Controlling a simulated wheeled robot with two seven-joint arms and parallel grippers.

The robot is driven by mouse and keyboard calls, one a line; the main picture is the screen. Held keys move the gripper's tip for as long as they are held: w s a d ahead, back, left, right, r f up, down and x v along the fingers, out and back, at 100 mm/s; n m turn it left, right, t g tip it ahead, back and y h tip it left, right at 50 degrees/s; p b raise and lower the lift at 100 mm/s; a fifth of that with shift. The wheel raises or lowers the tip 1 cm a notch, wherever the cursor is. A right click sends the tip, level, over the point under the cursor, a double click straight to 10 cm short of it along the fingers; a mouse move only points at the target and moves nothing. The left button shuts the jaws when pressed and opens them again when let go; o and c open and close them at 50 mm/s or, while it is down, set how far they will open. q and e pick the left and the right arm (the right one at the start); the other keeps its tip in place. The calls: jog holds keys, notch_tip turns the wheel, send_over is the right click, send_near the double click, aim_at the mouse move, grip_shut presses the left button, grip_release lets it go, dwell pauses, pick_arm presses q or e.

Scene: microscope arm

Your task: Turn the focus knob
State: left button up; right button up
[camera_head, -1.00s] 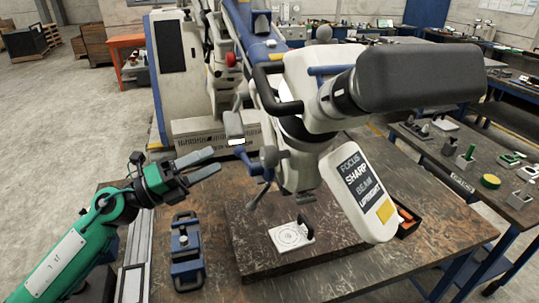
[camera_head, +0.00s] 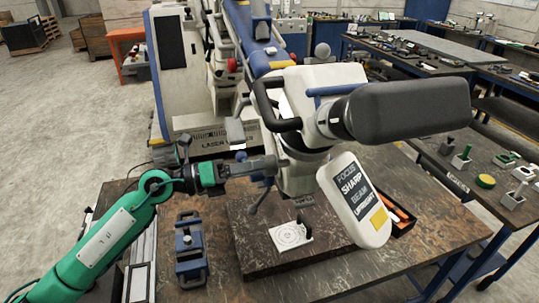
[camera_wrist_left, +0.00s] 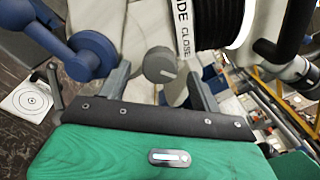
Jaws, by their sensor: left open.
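The microscope head (camera_head: 310,105) is a big white and blue unit with a dark cylinder, hanging over the table. My left gripper (camera_head: 268,166) is at its left side. In the left wrist view, a round grey knob with a line across its face (camera_wrist_left: 160,65) sits between the two open fingers (camera_wrist_left: 160,88). I cannot tell whether either finger touches it. The knob is hidden in the head view. A white sign panel (camera_head: 354,200) on the head reads "FOCUS SHARP BEAM". My right gripper is not in view.
A white card with rings (camera_head: 290,236) lies on a dark slab below. A blue clamp-like device (camera_head: 191,250) lies on the table to the left.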

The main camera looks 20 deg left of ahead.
aim_at(270, 165)
pick_arm(q)
jog(key=shift+p+x, duration=0.8)
jog(key=shift+x, duration=1.55)
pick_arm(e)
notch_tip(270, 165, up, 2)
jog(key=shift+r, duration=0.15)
